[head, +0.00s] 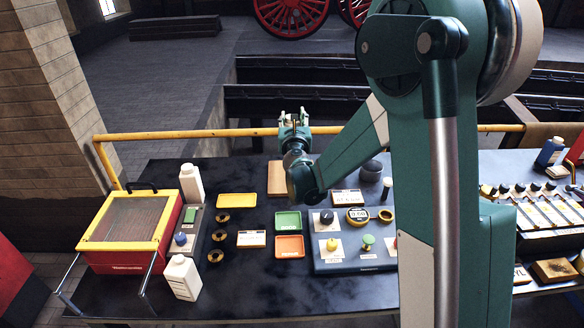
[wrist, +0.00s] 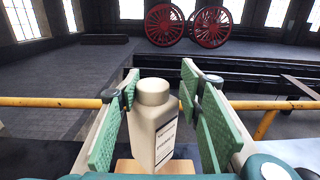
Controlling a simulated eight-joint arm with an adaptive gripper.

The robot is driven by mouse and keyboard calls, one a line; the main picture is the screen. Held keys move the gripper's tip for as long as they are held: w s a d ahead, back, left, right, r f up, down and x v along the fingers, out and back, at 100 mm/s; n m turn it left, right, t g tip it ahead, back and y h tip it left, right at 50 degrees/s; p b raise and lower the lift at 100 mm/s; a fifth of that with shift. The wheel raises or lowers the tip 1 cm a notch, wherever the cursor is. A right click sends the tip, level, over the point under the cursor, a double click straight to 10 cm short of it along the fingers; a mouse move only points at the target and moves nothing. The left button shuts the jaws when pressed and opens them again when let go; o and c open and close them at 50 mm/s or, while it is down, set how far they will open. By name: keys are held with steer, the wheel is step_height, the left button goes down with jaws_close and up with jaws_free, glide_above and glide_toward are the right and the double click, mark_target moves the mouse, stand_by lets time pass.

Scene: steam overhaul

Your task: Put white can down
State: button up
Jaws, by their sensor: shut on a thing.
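My gripper (head: 294,118) is out over the back part of the dark bench, near the yellow rail. In the wrist view its green ridged pads (wrist: 160,95) are on both sides of a white can (wrist: 154,120), shaped like a bottle with a round cap and a label. The can is upright. A tan block (wrist: 130,166) shows below it; I cannot tell whether the can touches it. In the head view I cannot make out the held can behind the gripper. Two other white bottles stand on the bench's left side, one at the back (head: 191,184) and one at the front (head: 182,278).
A red and yellow box (head: 125,262) stands at the far left. Yellow (head: 236,200), green (head: 288,221) and orange (head: 289,247) trays lie mid-bench. A control panel (head: 340,262) is right of them. The yellow rail (head: 200,134) runs behind. The bench's front middle is clear.

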steer(key=shift+f+b, duration=0.6)
steer(key=shift+f, duration=2.45)
steer(key=shift+f+b, duration=0.45)
steer(key=shift+f, duration=1.55)
steer(key=o, duration=1.4)
steer(key=s+p, duration=0.1)
steer(key=s, duration=1.1)
steer(key=shift+a, duration=0.1)
steer(key=shift+r, duration=0.2)
